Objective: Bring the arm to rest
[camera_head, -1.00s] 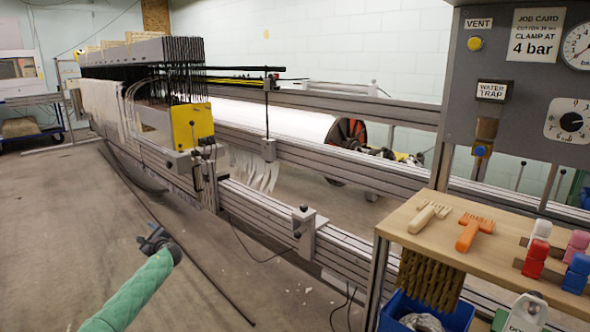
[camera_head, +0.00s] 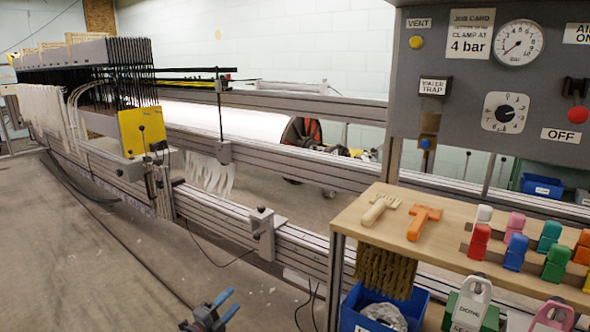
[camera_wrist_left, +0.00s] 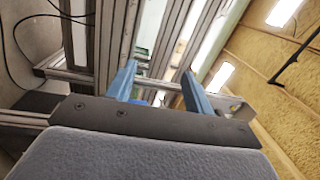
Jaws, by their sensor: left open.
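My left gripper (camera_head: 226,304) is at the bottom edge of the head view, its blue fingers parted and nothing between them. It is in the open space in front of the machine's rail, apart from everything. In the left wrist view the two blue fingers (camera_wrist_left: 158,80) stand wide apart with only machine rails and the room behind them. The rest of the left arm is out of the head view. My right gripper does not show.
A long warping machine rail (camera_head: 230,215) runs back left, with a yellow end block (camera_head: 132,130). Floor at left is clear.

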